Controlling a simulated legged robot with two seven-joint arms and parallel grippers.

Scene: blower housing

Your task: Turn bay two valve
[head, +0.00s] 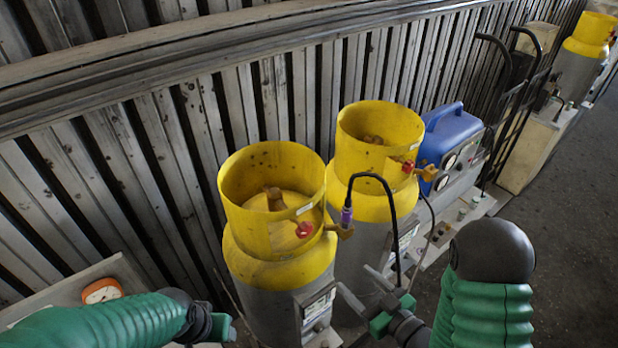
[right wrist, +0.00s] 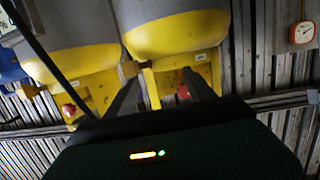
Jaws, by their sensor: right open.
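Two grey cylinders with yellow collars stand side by side in the head view: a nearer one (head: 280,245) and one behind it to the right (head: 365,180). Each has a red valve knob at its collar, the nearer knob (head: 304,229) and the farther knob (head: 408,166). My right gripper (head: 356,279) is open and empty, in front of the cylinders and below both knobs. In the right wrist view, the nearer knob (right wrist: 183,92) shows between the open fingers (right wrist: 162,82), apart from them. The farther knob (right wrist: 69,110) is off to the left. My left gripper (head: 228,328) is partly cut off at the bottom.
A black hose with a purple fitting (head: 346,216) arches beside the right gripper. A blue unit (head: 451,143) stands right of the cylinders. A round orange gauge (head: 102,291) is at lower left. A ribbed metal wall (head: 130,170) runs behind. The floor at right (head: 565,240) is clear.

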